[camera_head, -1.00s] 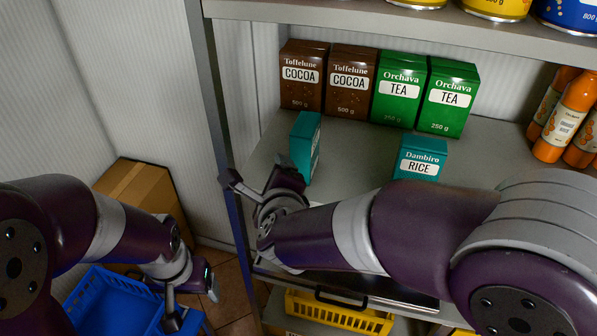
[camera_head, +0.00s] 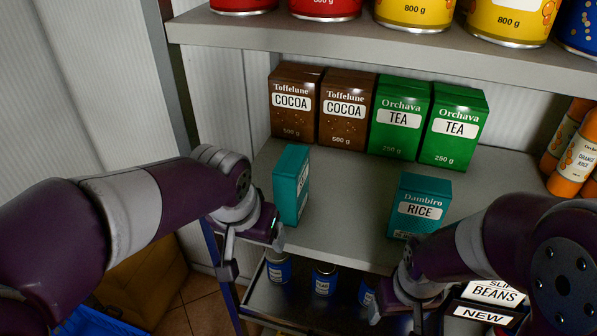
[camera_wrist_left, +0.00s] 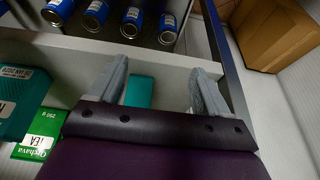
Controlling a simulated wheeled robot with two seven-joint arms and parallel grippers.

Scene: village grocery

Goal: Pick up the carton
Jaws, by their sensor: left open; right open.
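A plain-sided teal carton (camera_head: 291,185) stands upright and turned near the left front of the shelf. A second teal carton, labelled Dambiro Rice (camera_head: 420,205), stands to its right near the front edge. My left gripper (camera_head: 252,246) is open at the shelf's front edge, just below and in front of the left teal carton. In the left wrist view, that carton (camera_wrist_left: 140,91) shows between the spread fingers (camera_wrist_left: 160,90), with no visible grip. My right gripper (camera_head: 398,306) is open and empty, low in front of the shelf edge, below the rice carton.
Cocoa boxes (camera_head: 345,110) and green tea boxes (camera_head: 453,128) line the back. Orange juice bottles (camera_head: 575,155) stand at right. An upper shelf (camera_head: 380,55) holds cans. Blue cans (camera_head: 323,280) stand on the shelf below. A cardboard box (camera_head: 148,280) and blue basket (camera_head: 85,322) are lower left.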

